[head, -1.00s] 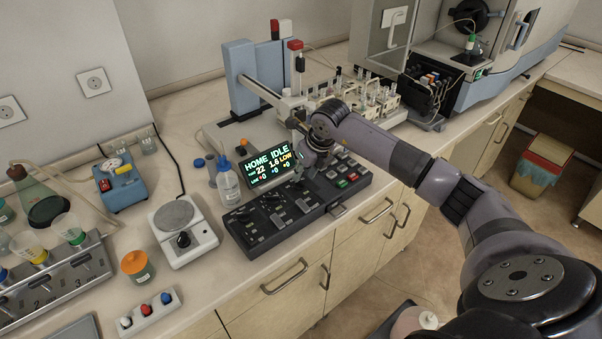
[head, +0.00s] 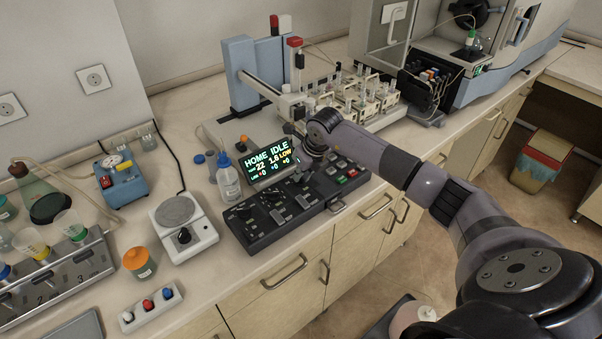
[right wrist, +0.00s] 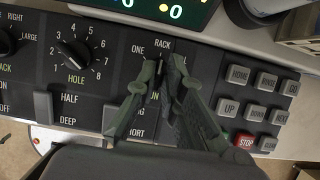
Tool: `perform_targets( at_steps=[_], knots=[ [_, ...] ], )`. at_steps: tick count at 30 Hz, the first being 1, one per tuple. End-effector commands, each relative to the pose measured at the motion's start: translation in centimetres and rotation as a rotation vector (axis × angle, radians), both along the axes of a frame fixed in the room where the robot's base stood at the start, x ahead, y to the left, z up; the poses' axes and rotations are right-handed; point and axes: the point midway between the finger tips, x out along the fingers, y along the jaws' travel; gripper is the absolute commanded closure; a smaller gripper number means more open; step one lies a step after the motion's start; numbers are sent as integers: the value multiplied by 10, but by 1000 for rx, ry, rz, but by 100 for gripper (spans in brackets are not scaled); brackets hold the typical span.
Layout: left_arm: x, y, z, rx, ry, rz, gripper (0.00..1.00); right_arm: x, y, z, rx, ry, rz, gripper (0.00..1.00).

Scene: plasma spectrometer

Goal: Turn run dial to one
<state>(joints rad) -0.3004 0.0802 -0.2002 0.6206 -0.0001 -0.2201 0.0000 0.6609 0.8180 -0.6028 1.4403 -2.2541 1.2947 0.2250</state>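The black control panel (head: 250,228) lies along the front edge of the bench, below the lit screen (head: 268,162). In the right wrist view the run dial (right wrist: 162,72) sits under the labels ONE, RACK and one partly covered by a finger. My right gripper (right wrist: 164,66) reaches down over it, its two green-grey fingertips close together on either side of the narrow dark knob. They appear closed on it. The fingers hide much of the dial, so its exact pointing is hard to read. In the head view my right gripper (head: 305,168) stands at the panel. My left gripper is not in view.
The hole dial (right wrist: 78,52) and a lever switch (right wrist: 43,106) lie left of the gripper. Several buttons, including a red STOP button (right wrist: 244,140), lie to the right. A wash bottle (head: 228,182) and a sample rack (head: 350,98) stand near the panel.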

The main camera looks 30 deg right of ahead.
Motion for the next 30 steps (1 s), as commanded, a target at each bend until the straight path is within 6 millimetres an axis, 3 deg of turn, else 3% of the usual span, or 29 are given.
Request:
perform_targets(
  at_steps=[17, 30],
  knots=[
    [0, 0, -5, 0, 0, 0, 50, 0, 1, -2, 1, 1, 23, 100],
    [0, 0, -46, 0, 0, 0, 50, 1, -1, -6, 1, -2, 299, 100]
  ],
)
